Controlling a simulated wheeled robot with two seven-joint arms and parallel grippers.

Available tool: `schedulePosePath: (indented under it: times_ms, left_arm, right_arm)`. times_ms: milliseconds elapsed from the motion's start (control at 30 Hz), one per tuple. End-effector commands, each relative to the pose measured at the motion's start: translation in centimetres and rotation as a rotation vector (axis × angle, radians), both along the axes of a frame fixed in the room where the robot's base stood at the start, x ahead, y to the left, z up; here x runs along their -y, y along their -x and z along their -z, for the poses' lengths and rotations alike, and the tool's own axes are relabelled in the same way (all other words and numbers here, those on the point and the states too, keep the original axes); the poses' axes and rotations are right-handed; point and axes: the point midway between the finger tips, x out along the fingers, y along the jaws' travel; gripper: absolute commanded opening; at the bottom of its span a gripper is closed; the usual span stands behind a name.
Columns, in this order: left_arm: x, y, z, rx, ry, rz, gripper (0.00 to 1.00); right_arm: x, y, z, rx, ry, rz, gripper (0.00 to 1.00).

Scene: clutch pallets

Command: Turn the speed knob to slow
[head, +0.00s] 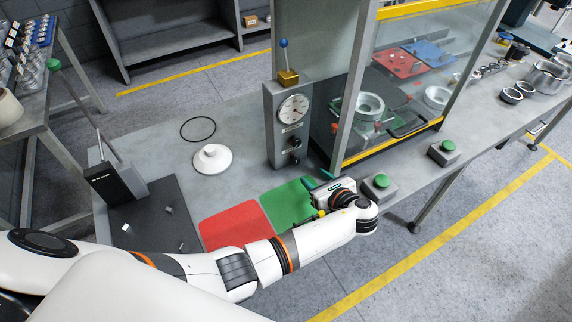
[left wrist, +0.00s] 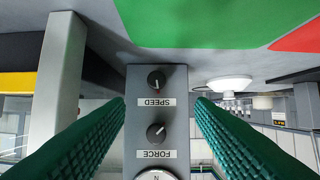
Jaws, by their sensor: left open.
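The grey control post (head: 287,120) stands on the bench with a round gauge and two black knobs below it. The speed knob (head: 295,159) is the lower one. In the left wrist view, which is upside down, the speed knob (left wrist: 156,79) shows beside its SPEED label, with a small red mark towards the label. The force knob (left wrist: 156,132) is beside the FORCE label. My left gripper (head: 313,193) is open in front of the post, apart from the knob. Its green fingers (left wrist: 160,103) flank the post in the picture, with nothing between them. My right gripper is not in view.
A glass-sided press enclosure (head: 400,75) with a yellow edge stands right of the post. Green push buttons (head: 381,183) sit along the bench front. Red (head: 235,225) and green (head: 285,203) mats lie left of my gripper. A white disc (head: 211,160) lies further left.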

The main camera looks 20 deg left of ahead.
Motion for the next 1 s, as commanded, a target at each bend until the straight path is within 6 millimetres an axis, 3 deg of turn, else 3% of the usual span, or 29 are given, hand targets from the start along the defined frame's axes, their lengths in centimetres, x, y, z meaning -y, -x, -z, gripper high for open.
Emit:
schedulePosePath:
  times_ms: [267,600,1000]
  left_arm:
    - [-3.6,-2.7,1.8,-0.001,-0.004,-0.003,0.49]
    - [-7.7,-5.9,4.1,0.001,0.0,0.0,0.49]
    - [-8.5,-6.5,4.5,0.001,0.003,0.0,0.49]
  right_arm:
    - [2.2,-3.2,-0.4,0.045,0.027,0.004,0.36]
    - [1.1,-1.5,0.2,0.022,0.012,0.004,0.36]
    - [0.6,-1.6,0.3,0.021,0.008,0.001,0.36]
